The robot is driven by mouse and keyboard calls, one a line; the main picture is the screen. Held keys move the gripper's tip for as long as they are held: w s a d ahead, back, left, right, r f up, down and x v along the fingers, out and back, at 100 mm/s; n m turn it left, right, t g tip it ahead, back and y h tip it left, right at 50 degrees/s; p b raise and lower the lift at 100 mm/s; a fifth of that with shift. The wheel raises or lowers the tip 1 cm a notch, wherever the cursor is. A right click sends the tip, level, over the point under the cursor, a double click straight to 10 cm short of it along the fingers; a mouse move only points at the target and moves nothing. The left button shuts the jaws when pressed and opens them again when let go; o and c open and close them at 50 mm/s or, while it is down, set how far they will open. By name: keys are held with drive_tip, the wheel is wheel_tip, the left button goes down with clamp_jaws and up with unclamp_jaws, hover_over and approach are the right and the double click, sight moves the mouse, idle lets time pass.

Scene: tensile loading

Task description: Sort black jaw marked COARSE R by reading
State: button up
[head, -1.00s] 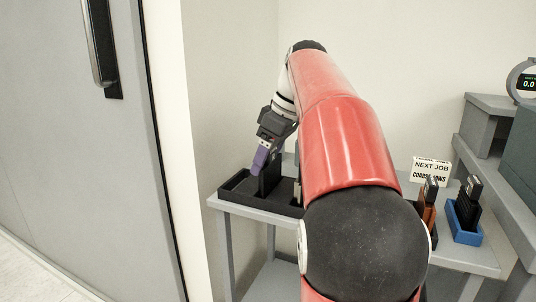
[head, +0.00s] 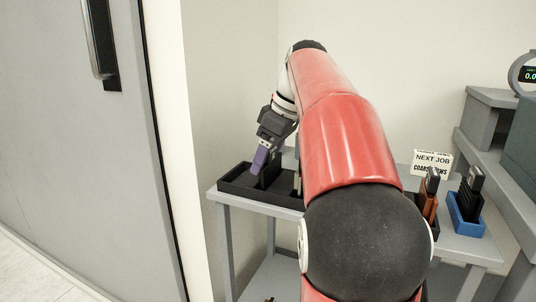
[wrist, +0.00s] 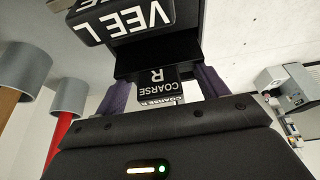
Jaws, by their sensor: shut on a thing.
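My gripper (head: 262,159) is at the left end of the table, over a black tray (head: 232,185). Its purple fingers show in the wrist view (wrist: 160,88), on either side of a black jaw (wrist: 157,92) labelled COARSE R, which reads upside down there. The gripper is shut on this jaw. Another black jaw (wrist: 122,22), labelled VEE L, shows at the top of the wrist view. In the head view the held jaw is mostly hidden by the fingers, and I cannot tell whether it touches the tray.
A NEXT JOB sign (head: 432,160) naming coarse jaws stands at the table's right. Nearby are an orange-brown block (head: 429,208) and a blue holder (head: 465,222) with dark pieces. My red arm hides the table's middle. A grey door (head: 70,150) is at left.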

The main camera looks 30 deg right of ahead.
drive_tip(key=o, duration=2.1)
drive_tip(key=shift+o, duration=0.2)
drive_tip(key=shift+f, duration=0.1)
drive_tip(key=p+v, duration=0.2)
drive_tip(key=v, duration=0.6)
